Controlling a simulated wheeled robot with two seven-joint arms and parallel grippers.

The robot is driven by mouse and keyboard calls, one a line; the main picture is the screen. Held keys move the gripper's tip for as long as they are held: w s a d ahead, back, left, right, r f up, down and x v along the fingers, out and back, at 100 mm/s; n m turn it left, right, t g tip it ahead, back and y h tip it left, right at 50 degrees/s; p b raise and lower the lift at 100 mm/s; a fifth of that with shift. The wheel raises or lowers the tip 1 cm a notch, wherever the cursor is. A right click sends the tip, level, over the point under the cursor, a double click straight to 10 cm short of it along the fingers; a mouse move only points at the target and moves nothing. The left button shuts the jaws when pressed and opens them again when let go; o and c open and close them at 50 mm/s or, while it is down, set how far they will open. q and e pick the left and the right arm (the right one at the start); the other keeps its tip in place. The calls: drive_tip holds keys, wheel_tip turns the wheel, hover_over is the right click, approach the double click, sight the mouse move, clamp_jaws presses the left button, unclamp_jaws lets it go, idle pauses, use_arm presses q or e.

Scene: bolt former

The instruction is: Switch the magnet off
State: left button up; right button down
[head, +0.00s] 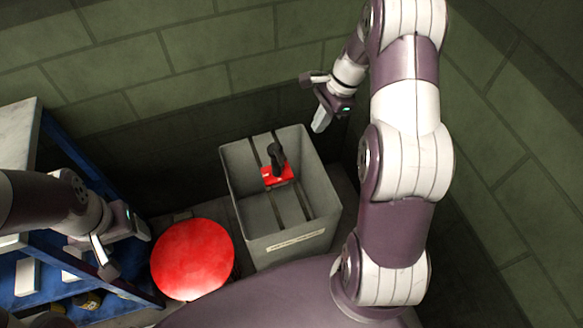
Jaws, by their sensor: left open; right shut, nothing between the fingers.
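The magnet (277,175), a red block with an upright black handle, sits inside a tall grey bin (251,205). I cannot tell the position of any switch on it, or whether anything clings to its underside. My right gripper (320,123) is shut and empty, above and to the right of the bin's far right corner, apart from the magnet. My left gripper (124,252) is open and empty at the left, beside the blue shelf and well away from the magnet.
A round red top (193,260) stands just left of the bin. A blue shelf unit (75,160) with small items (28,277) on it is at the left. Green block walls (190,60) close off the back and right. The bin's front bears a label (296,240).

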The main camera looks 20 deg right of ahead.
sight(278, 155)
drive_tip(key=a+f+b, duration=0.2)
drive_tip(key=a+f, duration=0.5)
drive_tip(key=f, duration=0.2)
drive_tip(key=shift+w+a+f, duration=0.25)
drive_tip(key=shift+w+f, duration=0.05)
drive_tip(key=shift+w, duration=0.05)
drive_tip(key=shift+m, duration=0.3)
